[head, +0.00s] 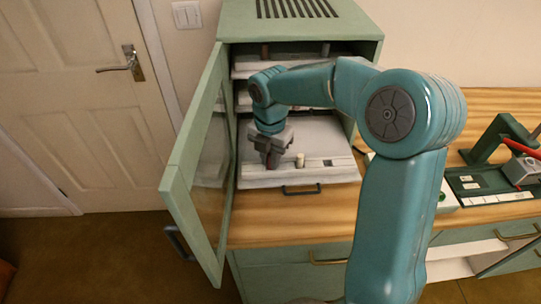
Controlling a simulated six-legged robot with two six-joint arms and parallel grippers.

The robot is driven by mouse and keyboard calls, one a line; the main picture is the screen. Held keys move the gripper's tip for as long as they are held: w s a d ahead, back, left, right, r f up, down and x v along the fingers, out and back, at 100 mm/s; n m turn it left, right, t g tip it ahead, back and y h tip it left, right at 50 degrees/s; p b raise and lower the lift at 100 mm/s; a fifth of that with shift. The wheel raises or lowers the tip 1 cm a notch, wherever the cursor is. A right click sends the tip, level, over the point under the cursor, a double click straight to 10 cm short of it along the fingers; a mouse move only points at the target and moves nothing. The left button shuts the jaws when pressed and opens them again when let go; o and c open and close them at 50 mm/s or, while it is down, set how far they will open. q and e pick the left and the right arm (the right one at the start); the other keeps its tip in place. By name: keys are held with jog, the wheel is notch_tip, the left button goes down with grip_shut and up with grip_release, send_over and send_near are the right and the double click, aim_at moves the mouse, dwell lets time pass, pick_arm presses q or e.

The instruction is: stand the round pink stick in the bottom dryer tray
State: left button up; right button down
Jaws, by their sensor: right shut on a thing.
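The bottom dryer tray (325,175) is pulled out at the front of the open green dryer and is pale, with a dark handle. My right gripper (272,163) reaches down over the left part of this tray. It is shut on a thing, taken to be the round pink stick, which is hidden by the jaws. I cannot tell whether the stick's lower end touches the tray. A short cream stick (300,160) stands upright on the tray just right of the gripper. My left gripper is out of view.
The dryer door (205,165) stands open close to the left of the gripper. Upper trays (243,68) hang above the bottom tray, with small sticks on the top one. A green stand (490,150) is on the wooden counter at right. The tray's right part looks mostly clear.

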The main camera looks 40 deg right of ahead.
jog(key=shift+f, duration=0.1)
jog(key=c, duration=1)
grip_release()
notch_tip(320, 180, up, 8)
jog(key=p, duration=0.7)
